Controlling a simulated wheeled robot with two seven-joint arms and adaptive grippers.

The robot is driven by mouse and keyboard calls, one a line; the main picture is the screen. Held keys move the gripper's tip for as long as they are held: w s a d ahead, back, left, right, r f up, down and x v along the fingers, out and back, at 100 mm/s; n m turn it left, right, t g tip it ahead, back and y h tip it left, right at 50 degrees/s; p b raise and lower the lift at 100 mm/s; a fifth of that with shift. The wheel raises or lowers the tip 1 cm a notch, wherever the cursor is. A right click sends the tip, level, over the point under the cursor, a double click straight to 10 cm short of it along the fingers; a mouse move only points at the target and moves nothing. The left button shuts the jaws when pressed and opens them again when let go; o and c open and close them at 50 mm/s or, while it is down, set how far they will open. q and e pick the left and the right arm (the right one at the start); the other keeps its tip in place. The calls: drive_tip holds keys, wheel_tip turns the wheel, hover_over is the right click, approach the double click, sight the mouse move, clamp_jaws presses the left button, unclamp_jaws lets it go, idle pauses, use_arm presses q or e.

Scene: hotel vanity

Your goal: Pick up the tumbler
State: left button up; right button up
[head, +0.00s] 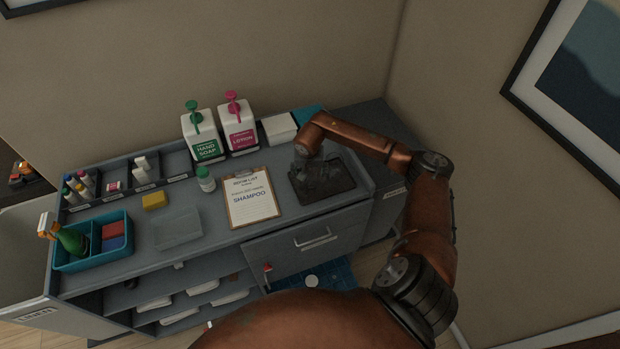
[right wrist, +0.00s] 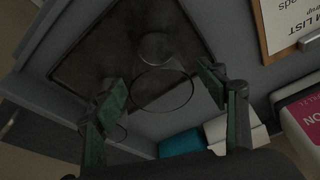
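A clear glass tumbler (right wrist: 160,72) stands on a dark tray (right wrist: 88,62) in the right wrist view. My right gripper (right wrist: 165,88) is open, with one finger on each side of the tumbler's rim. I see a gap at both fingers. Another round glass rim (right wrist: 117,131) shows faintly beside and behind the left-hand finger. In the head view the right gripper (head: 308,172) is over the tray (head: 334,190), and it largely hides the glassware there. My left gripper is not in view.
A clipboard (head: 251,198) lies left of the tray. Hand soap (head: 204,138) and lotion (head: 238,130) pumps and a white box (head: 279,128) stand behind. A teal organiser (head: 95,262) and a clear container (head: 176,230) are farther left. The wall closes the right side.

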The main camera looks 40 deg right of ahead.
drive_tip(key=c, duration=1.2)
drive_tip(key=shift+c, duration=0.5)
drive_tip(key=shift+r, duration=0.15)
